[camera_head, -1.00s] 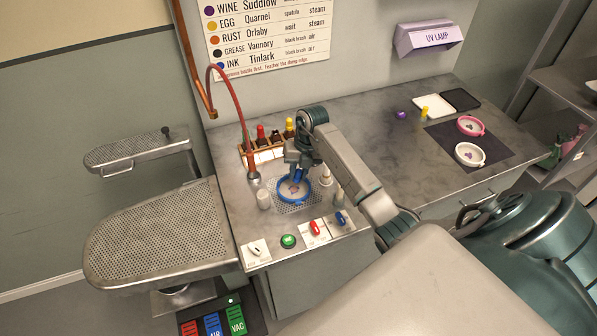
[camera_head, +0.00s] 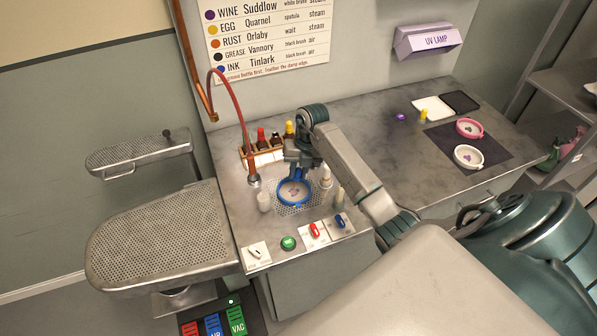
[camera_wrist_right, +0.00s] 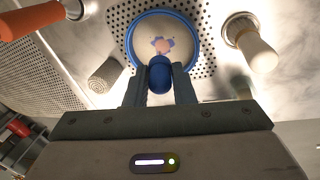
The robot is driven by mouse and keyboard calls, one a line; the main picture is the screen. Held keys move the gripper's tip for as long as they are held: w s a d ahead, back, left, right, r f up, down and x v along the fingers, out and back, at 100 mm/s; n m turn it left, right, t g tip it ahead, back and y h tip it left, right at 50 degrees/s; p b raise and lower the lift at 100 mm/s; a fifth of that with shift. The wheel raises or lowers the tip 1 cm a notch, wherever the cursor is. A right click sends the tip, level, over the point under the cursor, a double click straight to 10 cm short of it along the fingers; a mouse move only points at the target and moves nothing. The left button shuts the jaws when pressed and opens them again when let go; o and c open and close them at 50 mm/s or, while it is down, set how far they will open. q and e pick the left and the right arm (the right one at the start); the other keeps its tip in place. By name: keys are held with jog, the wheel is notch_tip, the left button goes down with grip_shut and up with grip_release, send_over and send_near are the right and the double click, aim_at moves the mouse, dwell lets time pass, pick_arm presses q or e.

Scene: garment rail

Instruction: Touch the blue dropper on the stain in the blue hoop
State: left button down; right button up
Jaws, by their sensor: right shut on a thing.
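The blue hoop (camera_head: 294,205) lies on a perforated plate in the counter, with pale cloth and a small purple stain (camera_head: 294,191) inside it. The right wrist view shows the hoop (camera_wrist_right: 131,52) and a blue-violet stain (camera_wrist_right: 169,43) with a pinkish spot at its middle. My right gripper (camera_head: 298,174) is over the back edge of the hoop. In the wrist view its fingers (camera_wrist_right: 159,84) are shut on the blue dropper (camera_wrist_right: 158,74), whose rounded blue end faces the camera. The dropper's tip is hard to make out, so I cannot tell whether it touches the stain. My left gripper is not in view.
A bottle rack (camera_head: 262,155) stands behind the hoop, and a red hose with a nozzle (camera_head: 254,181) hangs at its left. Switches and a green button (camera_head: 288,243) line the front edge. Pink and white hoops (camera_head: 468,168) lie far right.

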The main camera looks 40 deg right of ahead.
notch_tip(320, 180, up, 3)
jog(key=shift+r+p, duration=0.15)
jog(key=shift+p, duration=0.7)
jog(key=shift+r+p, duration=0.3)
jog(key=shift+r, duration=0.65)
jog(key=shift+s+f, duration=0.1)
